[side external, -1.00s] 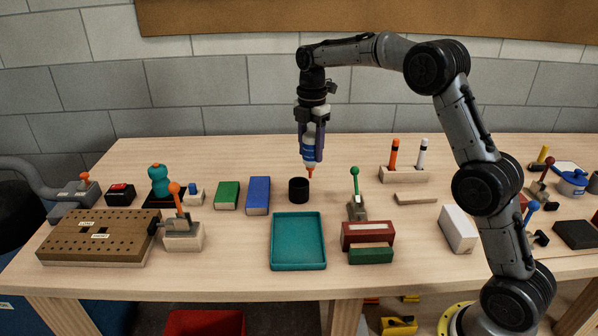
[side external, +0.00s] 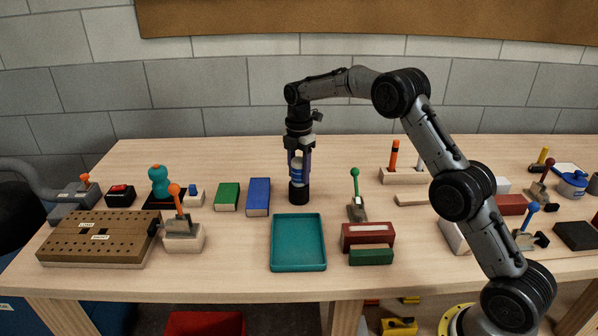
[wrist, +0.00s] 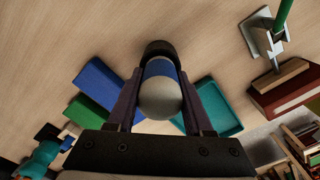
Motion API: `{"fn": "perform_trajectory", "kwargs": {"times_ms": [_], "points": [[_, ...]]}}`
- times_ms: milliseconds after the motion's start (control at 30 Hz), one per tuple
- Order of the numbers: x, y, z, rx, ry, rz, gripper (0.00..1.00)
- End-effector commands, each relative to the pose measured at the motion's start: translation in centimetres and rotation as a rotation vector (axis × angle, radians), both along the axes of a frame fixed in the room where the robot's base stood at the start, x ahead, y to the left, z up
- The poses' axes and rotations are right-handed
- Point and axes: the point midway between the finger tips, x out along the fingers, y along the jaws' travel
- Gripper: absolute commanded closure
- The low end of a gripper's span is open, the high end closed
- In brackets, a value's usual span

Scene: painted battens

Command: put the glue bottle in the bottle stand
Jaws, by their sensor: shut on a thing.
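The glue bottle (side external: 298,170) is white and blue and points downward in my gripper (side external: 299,172), which is shut on it. Its orange tip, seen earlier, is hidden inside the bottle stand (side external: 299,194), a short black cup on the table. In the wrist view the bottle's rounded pale end (wrist: 160,99) lies between the two fingers of my gripper (wrist: 160,95). The dark rim of the stand (wrist: 159,47) curves around the bottle's far end there. The bottle looks upright; whether it touches the stand's bottom cannot be seen.
A blue block (side external: 258,196) and a green block (side external: 227,196) lie left of the stand. A teal tray (side external: 298,267) is in front. A green-handled toggle clamp (side external: 356,207) stands to the right. Bare table lies behind the stand.

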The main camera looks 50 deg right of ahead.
Motion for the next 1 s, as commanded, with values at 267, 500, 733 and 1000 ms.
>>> {"fn": "perform_trajectory", "kwargs": {"times_ms": [267,500,733,1000], "points": [[0.0,0.0,-0.3,0.0,0.001,0.0,0.33],[0.0,0.0,-0.3,0.0,0.001,0.0,0.19],[0.0,0.0,0.3,0.0,-0.001,0.0,0.19],[0.1,0.0,5.1,-0.001,-0.005,0.0,0.19]]}}
